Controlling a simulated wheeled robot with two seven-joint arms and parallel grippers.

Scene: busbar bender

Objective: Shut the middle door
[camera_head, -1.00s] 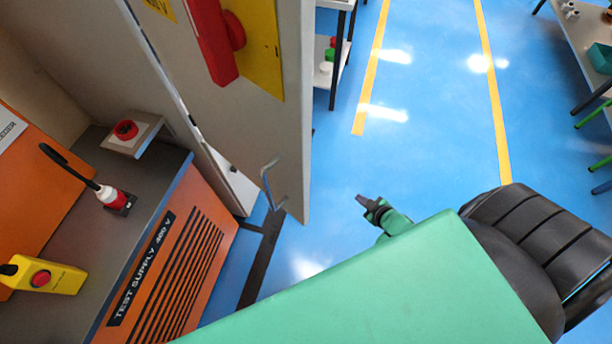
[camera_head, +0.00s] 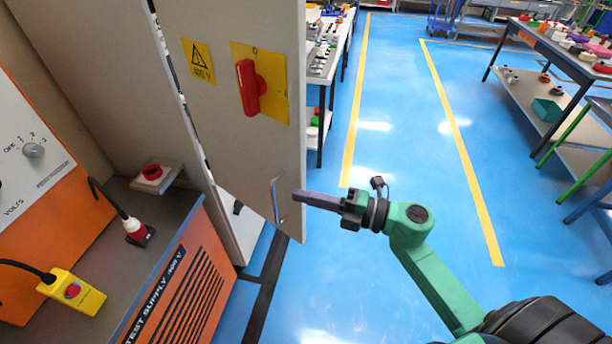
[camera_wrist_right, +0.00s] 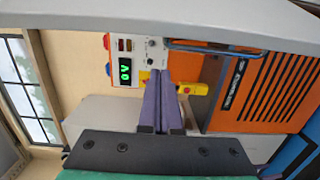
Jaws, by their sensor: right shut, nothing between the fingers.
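The beige door (camera_head: 235,140) stands open at the middle of the head view. It carries a red rotary switch (camera_head: 250,87) on a yellow plate and a bar handle (camera_head: 277,199) low near its free edge. My right gripper (camera_head: 297,195) is shut and empty. Its purple-grey fingers point left at the door's free edge, beside the handle; I cannot tell whether they touch. In the right wrist view the shut fingers (camera_wrist_right: 163,98) point up the picture, below a pale panel edge (camera_wrist_right: 160,20) that crosses the top. My left gripper is out of view.
Left of the door stands an orange test supply (camera_head: 175,290) with a grey top, a red button box (camera_head: 152,177) and a yellow button box (camera_head: 73,292). Workbenches stand behind the door and at the right (camera_head: 560,60). The blue floor between is clear.

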